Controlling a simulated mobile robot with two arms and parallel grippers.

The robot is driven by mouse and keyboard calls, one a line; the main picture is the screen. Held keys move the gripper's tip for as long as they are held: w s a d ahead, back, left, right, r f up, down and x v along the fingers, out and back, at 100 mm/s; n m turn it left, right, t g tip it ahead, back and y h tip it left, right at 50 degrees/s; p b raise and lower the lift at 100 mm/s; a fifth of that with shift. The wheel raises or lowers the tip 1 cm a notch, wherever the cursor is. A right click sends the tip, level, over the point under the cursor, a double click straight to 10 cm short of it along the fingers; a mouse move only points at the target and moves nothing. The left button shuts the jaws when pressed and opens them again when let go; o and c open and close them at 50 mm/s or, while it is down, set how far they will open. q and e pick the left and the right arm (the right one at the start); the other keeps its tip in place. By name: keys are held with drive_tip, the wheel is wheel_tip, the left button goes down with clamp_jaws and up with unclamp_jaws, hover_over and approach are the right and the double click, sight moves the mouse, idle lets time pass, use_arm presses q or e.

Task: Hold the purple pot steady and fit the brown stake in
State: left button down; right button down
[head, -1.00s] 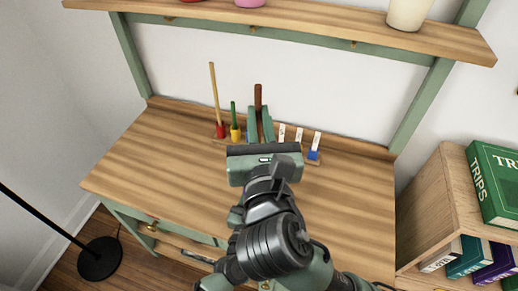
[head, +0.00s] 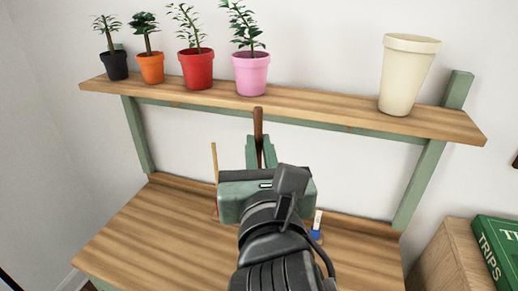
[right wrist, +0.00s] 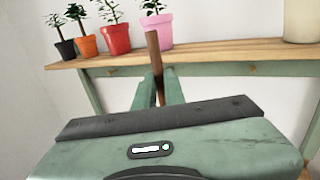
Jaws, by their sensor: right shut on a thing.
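The brown stake (head: 258,124) stands roughly upright between the fingers of my right gripper (head: 261,142), which is shut on it. The stake also shows in the right wrist view (right wrist: 154,52), its upper end sticking up past the fingertips. No clearly purple pot shows; the nearest in colour is a pinkish pot (head: 251,75) with a leafy plant, standing on the shelf. It also shows in the right wrist view (right wrist: 158,31). The stake's top appears just below this pot in the head view. The stake's lower part is hidden by my gripper. My left gripper is not in view.
The wooden shelf (head: 330,117) also holds a black pot (head: 114,65), an orange pot (head: 150,67), a red pot (head: 196,68) and an empty-looking cream pot (head: 405,80). Below, a light stake (head: 214,160) and a blue-ended tool (head: 316,226) stand at the desk's back. The desk's left (head: 140,230) is clear.

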drive_tip(key=shift+r, duration=0.2)
idle(0.4)
drive_tip(key=shift+r, duration=1.2)
